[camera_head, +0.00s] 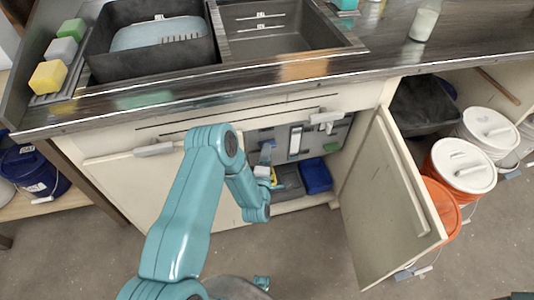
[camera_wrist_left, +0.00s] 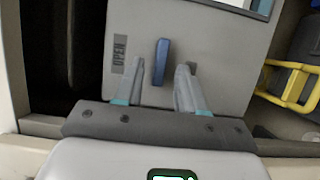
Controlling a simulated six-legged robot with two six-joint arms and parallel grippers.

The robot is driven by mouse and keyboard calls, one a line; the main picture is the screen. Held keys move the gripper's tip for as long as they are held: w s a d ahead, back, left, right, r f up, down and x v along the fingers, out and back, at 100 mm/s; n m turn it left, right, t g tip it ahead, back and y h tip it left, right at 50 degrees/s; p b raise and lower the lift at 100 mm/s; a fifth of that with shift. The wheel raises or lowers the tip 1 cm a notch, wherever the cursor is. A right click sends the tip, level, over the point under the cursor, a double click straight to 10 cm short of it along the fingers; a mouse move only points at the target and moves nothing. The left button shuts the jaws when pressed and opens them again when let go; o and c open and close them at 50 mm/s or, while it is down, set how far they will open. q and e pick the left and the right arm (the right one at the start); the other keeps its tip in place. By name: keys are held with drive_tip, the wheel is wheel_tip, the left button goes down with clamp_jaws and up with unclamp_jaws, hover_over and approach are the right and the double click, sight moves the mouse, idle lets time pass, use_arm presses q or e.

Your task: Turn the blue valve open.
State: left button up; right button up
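The blue valve handle (camera_wrist_left: 160,62) stands upright on a grey panel (camera_wrist_left: 215,65) in the left wrist view. An OPEN label (camera_wrist_left: 119,53) is to its left. My left gripper (camera_wrist_left: 157,82) is open, its two fingers on either side of the handle's lower part. I cannot tell whether either finger touches it. In the head view, my teal left arm reaches into the open cabinet, with the left gripper (camera_head: 265,163) in front of the panel (camera_head: 333,140). The handle (camera_head: 268,146) shows small there, partly hidden by the gripper. My right gripper is not in view.
The cabinet door (camera_head: 385,200) stands open to the right of my arm. A blue bin (camera_head: 316,176) sits inside the cabinet. The sink counter (camera_head: 290,70) overhangs the opening. White and orange buckets (camera_head: 463,165) stand right. In the wrist view, a yellow handle (camera_wrist_left: 290,85) is at right.

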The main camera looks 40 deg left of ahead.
use_arm(q)
drive_tip(key=shift+x, duration=0.9)
clamp_jaws()
